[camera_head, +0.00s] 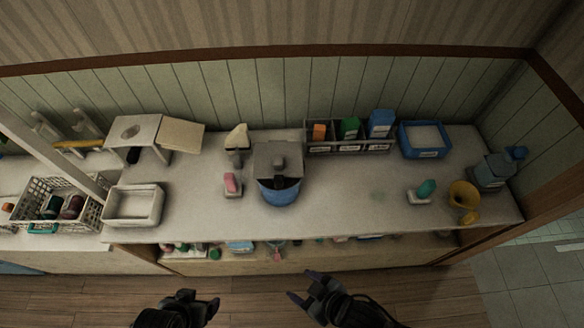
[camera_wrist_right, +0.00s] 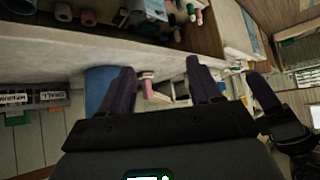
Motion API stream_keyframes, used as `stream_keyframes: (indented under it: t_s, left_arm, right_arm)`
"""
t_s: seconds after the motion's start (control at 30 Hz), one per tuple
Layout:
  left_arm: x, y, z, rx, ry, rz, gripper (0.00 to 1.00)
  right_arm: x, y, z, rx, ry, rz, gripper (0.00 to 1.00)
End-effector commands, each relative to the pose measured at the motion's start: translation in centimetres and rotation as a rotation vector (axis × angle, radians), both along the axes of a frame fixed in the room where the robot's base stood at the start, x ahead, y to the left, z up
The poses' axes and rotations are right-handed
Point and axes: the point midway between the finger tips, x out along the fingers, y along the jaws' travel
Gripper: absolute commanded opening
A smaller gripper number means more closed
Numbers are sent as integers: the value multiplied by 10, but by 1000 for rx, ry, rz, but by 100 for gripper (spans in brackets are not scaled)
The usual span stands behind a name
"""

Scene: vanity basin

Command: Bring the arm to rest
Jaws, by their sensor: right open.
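My right gripper (camera_head: 304,286) is in front of the counter, over the wooden floor, well apart from the counter edge. In the right wrist view its two fingers (camera_wrist_right: 160,67) stand wide apart with nothing held between them; the counter things behind are farther off. My left gripper (camera_head: 200,300) is also in front of the counter, to the left of the right one. Its finger gap is too small and dark to read. Nothing shows in it.
A lower shelf holds small items. The floor is clear.

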Motion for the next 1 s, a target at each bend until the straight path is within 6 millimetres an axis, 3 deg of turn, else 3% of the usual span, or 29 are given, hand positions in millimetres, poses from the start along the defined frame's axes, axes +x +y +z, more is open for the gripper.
stream_keyframes:
  t_s: [0.03,0.2,0.33,0.47,0.5,0.73,1.0]
  left_arm:
    - [0,0,0,-2,0,2,82]
    - [0,0,0,-2,-1,2,82]
    - [0,0,0,0,-1,1,82]
    - [0,0,4,1,0,0,82]
    - [0,0,23,2,6,0,82]
    - [1,2,79,7,-6,-5,82]
    - [1,2,118,10,-4,-7,82]
  right_arm:
    - [6,-26,4,-25,39,-128,63]
    - [16,-112,18,-127,152,-450,63]
    - [5,-164,30,-206,262,-607,63]
    - [-24,-176,26,-292,411,-600,63]
    - [-22,-176,49,-286,401,-603,63]
    - [-21,-175,100,-285,399,-602,63]
    - [-21,-175,139,-286,398,-601,63]
